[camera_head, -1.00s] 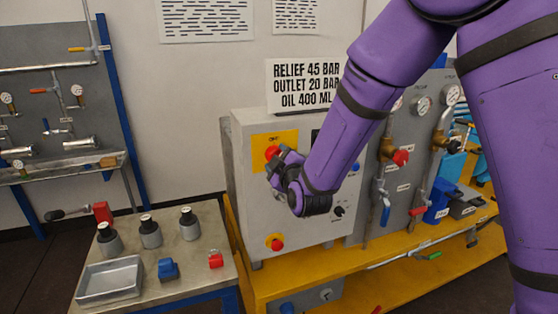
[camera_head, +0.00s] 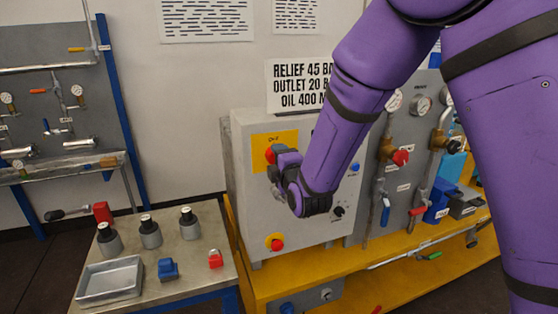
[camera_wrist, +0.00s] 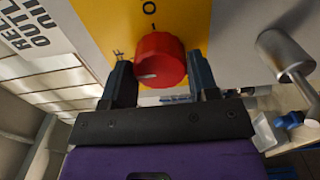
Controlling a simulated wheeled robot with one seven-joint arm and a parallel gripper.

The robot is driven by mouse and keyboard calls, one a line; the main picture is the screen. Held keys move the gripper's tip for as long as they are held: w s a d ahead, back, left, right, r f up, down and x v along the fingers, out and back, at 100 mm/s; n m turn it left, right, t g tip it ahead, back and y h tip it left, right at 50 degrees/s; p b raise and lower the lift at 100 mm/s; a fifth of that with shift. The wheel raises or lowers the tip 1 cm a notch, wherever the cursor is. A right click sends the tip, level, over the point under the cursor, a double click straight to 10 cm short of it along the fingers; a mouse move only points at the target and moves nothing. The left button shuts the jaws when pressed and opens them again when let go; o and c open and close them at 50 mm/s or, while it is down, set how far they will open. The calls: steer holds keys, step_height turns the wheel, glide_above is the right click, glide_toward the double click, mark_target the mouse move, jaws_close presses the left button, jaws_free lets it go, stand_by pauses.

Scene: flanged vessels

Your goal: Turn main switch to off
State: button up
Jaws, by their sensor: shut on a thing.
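The main switch is a round red knob (camera_head: 270,154) on a yellow plate (camera_head: 287,138) on the front of the grey control box (camera_head: 300,205). My gripper (camera_head: 277,169) is at the knob from the right side in the head view. A pale mark shows at the knob's lower left there, and an "O" with a short line is printed on the plate above. The plate's other lettering is too small or hidden to read.
A red button (camera_head: 276,243) on a yellow disc is low on the box. A metal cylinder (camera_wrist: 288,50) stands out beside the knob in the wrist view. A sign (camera_head: 295,84) above is partly behind my arm. A bench (camera_head: 200,258) with weights and a tray stands left.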

stand_by(0.4)
steer(key=o, duration=0.9)
steer(key=shift+s, duration=0.1)
steer(key=v, duration=1)
steer(key=shift+s+d, duration=0.1)
steer(key=shift+s, duration=0.2)
